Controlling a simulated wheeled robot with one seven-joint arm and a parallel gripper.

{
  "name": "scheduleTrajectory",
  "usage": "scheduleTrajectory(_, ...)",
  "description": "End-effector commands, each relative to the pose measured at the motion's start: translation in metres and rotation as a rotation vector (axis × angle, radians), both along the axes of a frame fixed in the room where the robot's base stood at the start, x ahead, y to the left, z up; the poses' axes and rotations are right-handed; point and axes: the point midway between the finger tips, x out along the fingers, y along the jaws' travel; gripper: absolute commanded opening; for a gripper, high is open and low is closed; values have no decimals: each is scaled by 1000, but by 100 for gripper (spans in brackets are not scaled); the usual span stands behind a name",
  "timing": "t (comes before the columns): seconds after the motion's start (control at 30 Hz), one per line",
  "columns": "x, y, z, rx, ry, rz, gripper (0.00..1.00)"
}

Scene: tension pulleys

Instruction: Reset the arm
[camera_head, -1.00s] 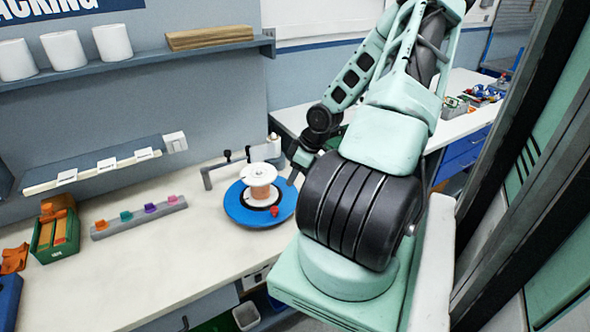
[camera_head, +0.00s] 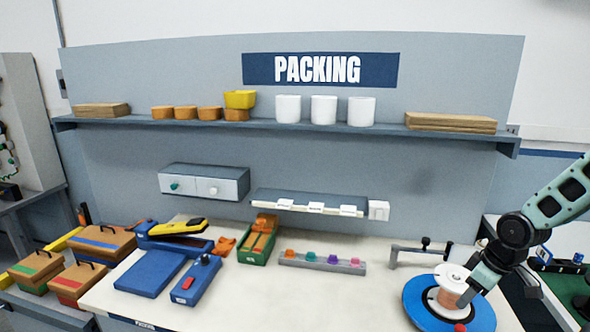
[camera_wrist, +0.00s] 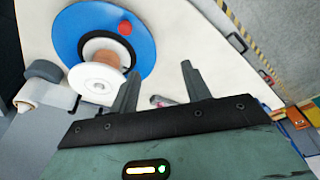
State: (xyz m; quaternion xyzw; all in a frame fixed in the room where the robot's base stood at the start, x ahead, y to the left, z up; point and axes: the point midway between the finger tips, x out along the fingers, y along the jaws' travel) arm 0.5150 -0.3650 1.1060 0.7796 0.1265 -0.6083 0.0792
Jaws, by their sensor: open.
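My gripper (camera_wrist: 160,90) is open and empty in the wrist view, its two dark fingers apart over the bench edge. In the head view the arm comes in from the right edge. Its end is close to the spool (camera_head: 452,283) on the blue base (camera_head: 415,300) and partly covers it. The fingertips are hard to make out there.
A shelf (camera_head: 300,126) with white cups and wood runs above. The bench's front middle is clear.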

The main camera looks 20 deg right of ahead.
Motion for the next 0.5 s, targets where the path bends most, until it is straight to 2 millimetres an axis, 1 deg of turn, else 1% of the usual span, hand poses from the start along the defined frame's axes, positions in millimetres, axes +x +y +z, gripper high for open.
scheduleTrajectory(0.03,10,21,-4,-13,30,35,48)
scheduleTrajectory(0.1,20,47,-2,-27,66,64,48)
scheduleTrajectory(0.17,26,69,0,-40,94,84,48)
scheduleTrajectory(0.23,32,97,2,-56,123,110,48)
scheduleTrajectory(0.37,37,148,7,-89,162,152,48)
scheduleTrajectory(0.5,33,204,13,-121,188,189,48)
